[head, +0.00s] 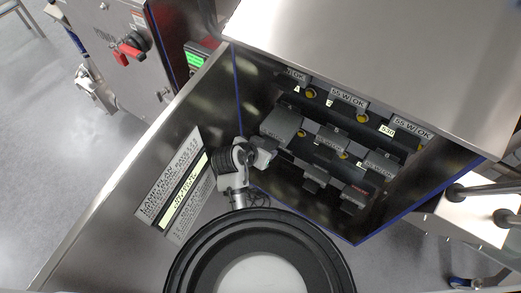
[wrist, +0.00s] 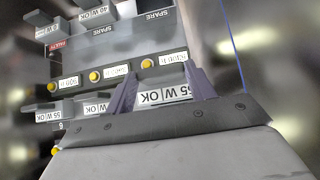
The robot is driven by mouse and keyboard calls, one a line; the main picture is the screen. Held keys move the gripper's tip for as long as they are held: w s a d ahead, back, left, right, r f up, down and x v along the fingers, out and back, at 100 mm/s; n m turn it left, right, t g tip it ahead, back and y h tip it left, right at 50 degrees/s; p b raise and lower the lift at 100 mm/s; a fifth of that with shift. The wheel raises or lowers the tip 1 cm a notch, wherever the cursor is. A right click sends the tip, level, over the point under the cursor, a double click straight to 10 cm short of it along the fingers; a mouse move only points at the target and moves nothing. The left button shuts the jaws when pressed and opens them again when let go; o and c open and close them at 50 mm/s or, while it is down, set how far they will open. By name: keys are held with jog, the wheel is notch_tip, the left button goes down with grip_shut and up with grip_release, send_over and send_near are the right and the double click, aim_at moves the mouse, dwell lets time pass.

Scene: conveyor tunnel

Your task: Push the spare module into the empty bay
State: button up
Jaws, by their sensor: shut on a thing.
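My gripper (head: 268,148) is inside the open cabinet at the left of the module rack. In the wrist view my gripper (wrist: 162,88) has one finger on each side of a module labelled "55 W OK" (wrist: 163,96) and is shut on it. In the head view a lighter grey module (head: 282,124) sits just beyond the gripper, at the left of the middle row, and seems to be the held one. How deep it sits in a bay is hidden, and I cannot make out the empty bay clearly. "SPARE" labels (wrist: 160,15) show at the top of the wrist view.
Other modules, such as one labelled "55 W OK" (head: 347,97), fill the rack beside and above. Yellow buttons (wrist: 147,63) line a strip between rows. The cabinet's steel top (head: 380,50) overhangs the rack, and a steel side wall (head: 130,170) stands close at left.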

jog(key=shift+w+d, duration=0.65)
jog(key=shift+w, duration=0.3)
jog(key=shift+w+d, duration=0.7)
jog(key=shift+w, duration=0.3)
jog(key=shift+w+d, duration=0.65)
jog(key=shift+w, duration=0.3)
jog(key=o, duration=1.5)
jog(key=b+v, duration=0.1)
jog(key=v, duration=1.3)
jog(key=shift+f, duration=0.1)
